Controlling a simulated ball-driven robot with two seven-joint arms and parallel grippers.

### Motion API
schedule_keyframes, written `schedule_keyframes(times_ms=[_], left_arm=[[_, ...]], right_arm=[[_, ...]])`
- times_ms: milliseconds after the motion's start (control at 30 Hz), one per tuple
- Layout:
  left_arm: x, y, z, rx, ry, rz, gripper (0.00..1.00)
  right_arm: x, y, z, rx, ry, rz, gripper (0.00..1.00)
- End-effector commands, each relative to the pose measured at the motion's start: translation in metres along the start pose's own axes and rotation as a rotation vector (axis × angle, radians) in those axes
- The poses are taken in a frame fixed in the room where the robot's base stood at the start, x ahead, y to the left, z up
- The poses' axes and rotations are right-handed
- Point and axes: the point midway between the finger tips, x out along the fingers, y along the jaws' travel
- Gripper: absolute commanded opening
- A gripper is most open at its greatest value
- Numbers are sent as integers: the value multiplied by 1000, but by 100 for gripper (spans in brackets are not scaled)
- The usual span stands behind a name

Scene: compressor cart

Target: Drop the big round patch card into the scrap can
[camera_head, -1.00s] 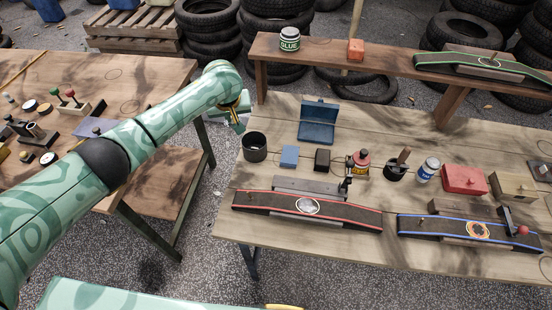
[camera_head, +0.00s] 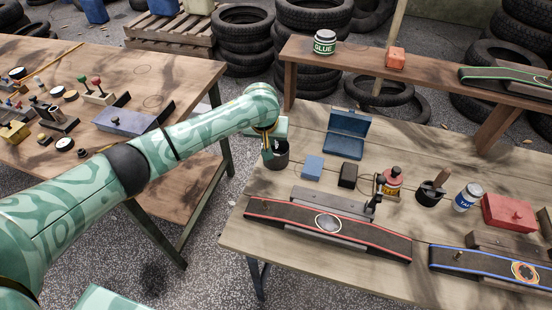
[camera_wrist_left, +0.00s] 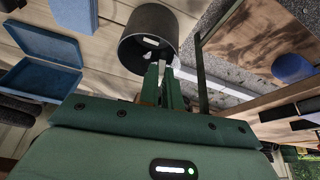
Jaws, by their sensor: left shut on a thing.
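The scrap can (camera_head: 282,158) is a dark open cylinder at the left back of the right-hand bench. It also shows in the left wrist view (camera_wrist_left: 137,55), its mouth facing the fingers. My left gripper (camera_head: 268,148) is over the can's near left rim, fingers pointing down. In the left wrist view my left fingers (camera_wrist_left: 164,66) are nearly together at the can's mouth. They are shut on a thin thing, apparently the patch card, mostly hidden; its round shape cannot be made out. A small pale piece (camera_wrist_left: 150,42) shows inside the mouth. My right gripper is out of view.
A blue open box (camera_head: 345,145), a blue block (camera_head: 313,167) and a dark block (camera_head: 348,176) stand right of the can. A red-edged belt (camera_head: 280,218) lies in front. A gap separates this bench from the left table (camera_head: 180,82).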

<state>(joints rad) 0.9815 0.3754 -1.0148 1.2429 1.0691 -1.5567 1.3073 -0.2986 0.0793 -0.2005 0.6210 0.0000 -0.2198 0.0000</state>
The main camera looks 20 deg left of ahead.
Motion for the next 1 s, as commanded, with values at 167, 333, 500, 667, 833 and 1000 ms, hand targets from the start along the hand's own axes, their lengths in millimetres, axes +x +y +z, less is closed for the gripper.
schedule_keyframes(times_ms=[167,333,500,667,833,1000], left_arm=[[-1,0,0,0,1,0,0],[-1,0,0,0,0,0,31],[-1,0,0,0,0,0,31],[-6,0,-1,0,1,1,31],[-39,0,-3,1,3,1,31],[-88,0,-4,0,5,1,31]], right_arm=[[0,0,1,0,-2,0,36],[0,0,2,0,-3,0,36],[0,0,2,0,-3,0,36],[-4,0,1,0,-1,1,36],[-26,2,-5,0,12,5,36],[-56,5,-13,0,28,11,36]])
